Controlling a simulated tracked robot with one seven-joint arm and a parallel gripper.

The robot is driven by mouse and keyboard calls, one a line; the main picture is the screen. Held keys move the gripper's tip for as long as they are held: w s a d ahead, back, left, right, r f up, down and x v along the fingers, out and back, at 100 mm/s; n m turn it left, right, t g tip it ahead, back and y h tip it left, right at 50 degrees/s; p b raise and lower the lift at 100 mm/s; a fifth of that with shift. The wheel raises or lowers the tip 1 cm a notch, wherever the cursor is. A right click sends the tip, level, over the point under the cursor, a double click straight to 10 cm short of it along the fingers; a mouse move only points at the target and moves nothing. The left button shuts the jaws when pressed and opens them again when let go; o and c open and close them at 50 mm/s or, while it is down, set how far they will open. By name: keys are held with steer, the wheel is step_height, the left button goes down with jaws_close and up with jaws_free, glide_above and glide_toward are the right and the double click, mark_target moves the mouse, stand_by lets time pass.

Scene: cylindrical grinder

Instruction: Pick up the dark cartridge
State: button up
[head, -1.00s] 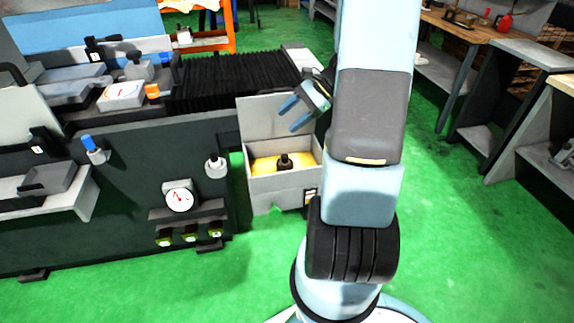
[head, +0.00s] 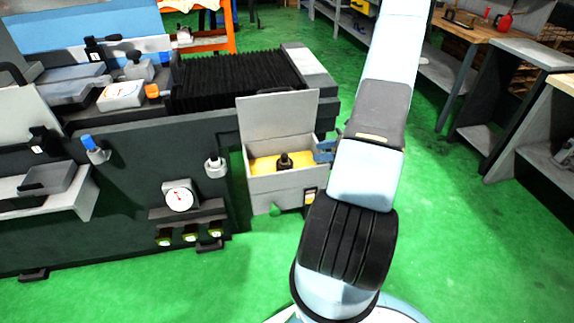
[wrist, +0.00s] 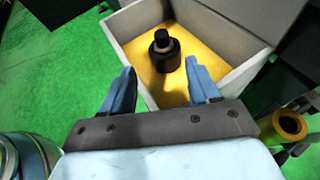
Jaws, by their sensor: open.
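The dark cartridge (head: 284,162) stands upright on the yellow floor of an open grey box (head: 272,187). In the wrist view the cartridge (wrist: 165,52) is a black cylinder with a narrower top and a tan band, ahead of my fingers. My gripper (wrist: 160,85) is open and empty, its two blue fingers apart near the box's near wall, not touching the cartridge. In the head view my gripper (head: 326,152) shows beside the box's right side, partly hidden by my arm.
The box's raised lid (head: 278,117) stands at its back. The dark grinder body (head: 130,190) is left of the box, with a dial (head: 179,198) and knobs. A yellow ring-shaped part (wrist: 288,125) lies right of my gripper. Green floor is open in front.

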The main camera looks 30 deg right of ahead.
mark_target(285, 163)
steer(key=x, duration=1.2)
steer(key=shift+w+a+f, duration=0.15)
steer(key=shift+w+f, duration=0.05)
steer(key=shift+w, duration=0.05)
steer(key=shift+c, duration=0.2)
jaws_close()
